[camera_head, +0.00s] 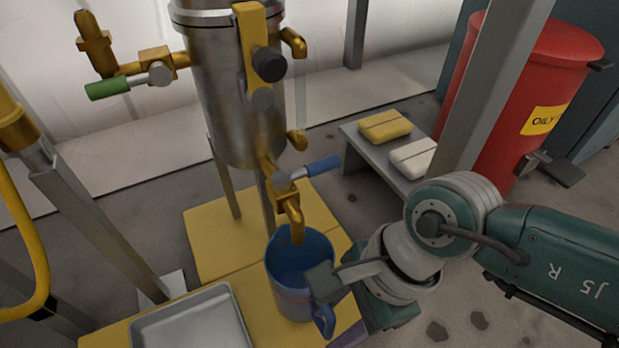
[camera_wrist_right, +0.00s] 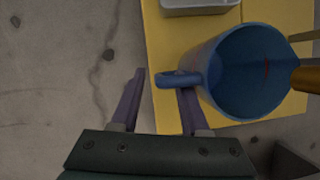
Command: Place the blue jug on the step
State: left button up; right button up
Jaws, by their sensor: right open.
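The blue jug (camera_head: 288,292) stands upright on a yellow platform (camera_head: 213,238), its open mouth just below a brass spout (camera_head: 292,212). Its handle (camera_head: 325,322) points toward the front right. In the right wrist view the jug (camera_wrist_right: 215,75) lies to the right and its handle (camera_wrist_right: 178,79) reaches across between the fingertips. My right gripper (camera_wrist_right: 162,83) is open around or just short of the handle; I cannot tell whether it touches. A low grey bench (camera_head: 352,134), possibly the step, stands behind at the right. My left gripper is not in view.
A metal tray (camera_head: 192,325) sits left of the jug. The steel tank (camera_head: 238,95) with brass valves rises behind it. A yellow pack (camera_head: 385,126) and white pack (camera_head: 413,157) lie on the bench, near a grey post (camera_head: 487,85) and red bin (camera_head: 520,90).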

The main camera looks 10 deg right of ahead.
jog(key=p+v, duration=0.7)
jog(key=v, duration=0.3)
jog(key=shift+r, duration=0.15)
